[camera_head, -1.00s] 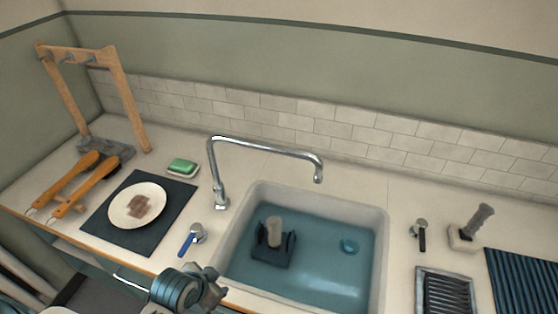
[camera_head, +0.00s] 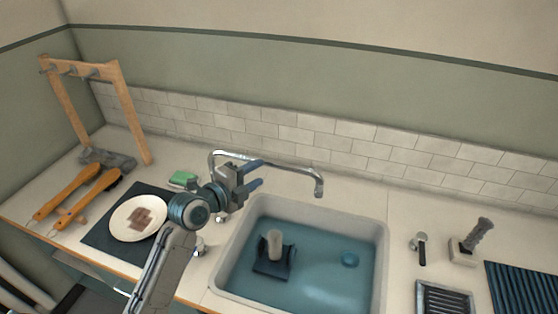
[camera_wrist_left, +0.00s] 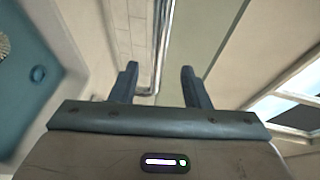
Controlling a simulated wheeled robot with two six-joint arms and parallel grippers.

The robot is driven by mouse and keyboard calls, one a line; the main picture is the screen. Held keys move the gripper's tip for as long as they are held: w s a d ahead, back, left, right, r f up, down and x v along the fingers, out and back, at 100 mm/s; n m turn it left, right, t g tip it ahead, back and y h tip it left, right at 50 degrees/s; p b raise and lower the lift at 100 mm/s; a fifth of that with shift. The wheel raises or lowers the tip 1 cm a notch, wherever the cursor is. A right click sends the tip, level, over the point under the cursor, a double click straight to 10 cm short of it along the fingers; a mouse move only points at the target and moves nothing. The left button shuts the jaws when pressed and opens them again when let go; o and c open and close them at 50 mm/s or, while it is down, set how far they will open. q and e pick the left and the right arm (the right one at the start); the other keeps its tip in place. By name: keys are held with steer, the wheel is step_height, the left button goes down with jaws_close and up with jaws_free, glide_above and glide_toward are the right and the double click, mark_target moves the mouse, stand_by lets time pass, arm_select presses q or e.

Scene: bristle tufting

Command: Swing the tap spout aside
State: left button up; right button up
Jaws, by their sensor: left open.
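The chrome tap spout (camera_head: 292,168) is a long bent tube reaching right over the sink, with its downturned end above the basin. My right gripper is not in view.
The sink (camera_head: 376,240) holds blue water, a dark block with a pale cylinder and a small blue disc. To the left are a plate (camera_head: 125,220) on a dark mat, a green soap (camera_head: 182,178), brushes and a wooden rack (camera_head: 130,110). A black-handled lever (camera_head: 421,250) stands right.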

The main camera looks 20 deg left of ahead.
mark_target(273, 166)
arm_select(q)
steer(key=p+x, duration=0.3)
steer(key=x, duration=0.5)
steer(key=shift+w+d+p, duration=0.2)
steer(key=shift+w+p, duration=0.1)
steer(key=shift+p, duration=0.05)
steer(key=shift+w+d+f, duration=0.25)
steer(key=shift+w+f, duration=0.05)
steer(key=shift+w, duration=0.15)
steer(key=shift+c, duration=0.6)
jaws_close()
